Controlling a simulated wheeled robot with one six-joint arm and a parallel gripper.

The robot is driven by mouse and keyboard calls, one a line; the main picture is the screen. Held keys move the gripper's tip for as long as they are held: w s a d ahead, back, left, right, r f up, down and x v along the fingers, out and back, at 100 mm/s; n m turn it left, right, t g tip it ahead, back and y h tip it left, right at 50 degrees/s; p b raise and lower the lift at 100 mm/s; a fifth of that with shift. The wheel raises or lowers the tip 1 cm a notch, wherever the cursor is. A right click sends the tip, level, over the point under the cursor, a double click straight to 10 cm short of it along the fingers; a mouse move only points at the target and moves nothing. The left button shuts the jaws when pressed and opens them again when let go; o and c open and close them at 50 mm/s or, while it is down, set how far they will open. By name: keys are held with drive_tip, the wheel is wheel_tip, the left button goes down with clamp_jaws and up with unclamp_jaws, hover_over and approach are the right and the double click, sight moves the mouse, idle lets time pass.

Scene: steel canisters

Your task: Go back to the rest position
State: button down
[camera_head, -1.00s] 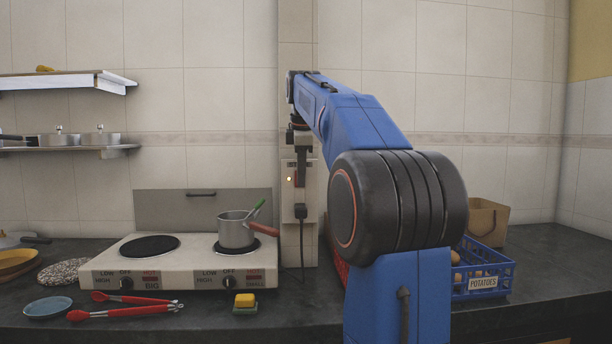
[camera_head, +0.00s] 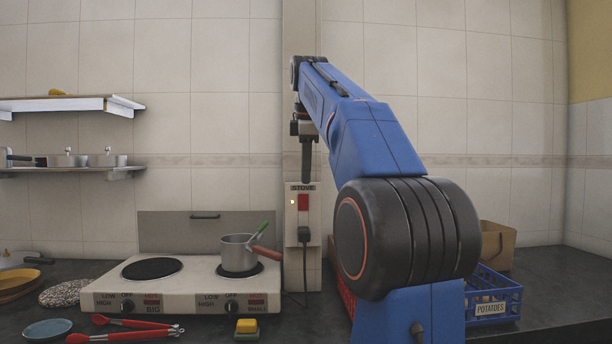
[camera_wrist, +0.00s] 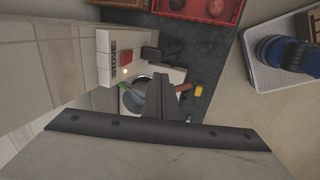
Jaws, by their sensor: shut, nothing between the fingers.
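My gripper (camera_head: 306,178) points down in front of the wall, its fingers together and empty. In the head view it hangs just above the stove switch box (camera_head: 291,222), which has a red switch (camera_head: 303,202) and a small lit light. I cannot tell the gap between the fingertips and the box. In the wrist view my gripper (camera_wrist: 170,88) covers part of the stove, and the switch box (camera_wrist: 103,62) is to its left. My blue arm is raised and bent above the counter.
A two-plate stove (camera_head: 180,285) carries a saucepan (camera_head: 238,253) on its right plate. Red tongs (camera_head: 122,337), a blue plate (camera_head: 48,329) and a sponge (camera_head: 246,327) lie in front. A blue potato crate (camera_head: 492,296) and paper bag (camera_head: 497,246) are right. Wall shelves (camera_head: 70,105) hang left.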

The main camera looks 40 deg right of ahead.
idle(0.4)
drive_tip(key=s+a+f+m, duration=0.3)
drive_tip(key=s+a+f, duration=0.5)
drive_tip(key=f, duration=0.7)
drive_tip(key=s+a+f+m+t+y, duration=0.1)
drive_tip(key=s+a+f+m, duration=0.3)
drive_tip(key=f, duration=1.1)
drive_tip(key=s+a+f+m+y, duration=0.1)
drive_tip(key=s+a+f+m, duration=0.3)
drive_tip(key=s+a+f, duration=0.7)
wheel_tip(320, 180, down, 5)
drive_tip(key=shift+s+a+r+t, duration=0.2)
drive_tip(key=shift+s+a+t, duration=0.1)
drive_tip(key=shift+s, duration=0.9)
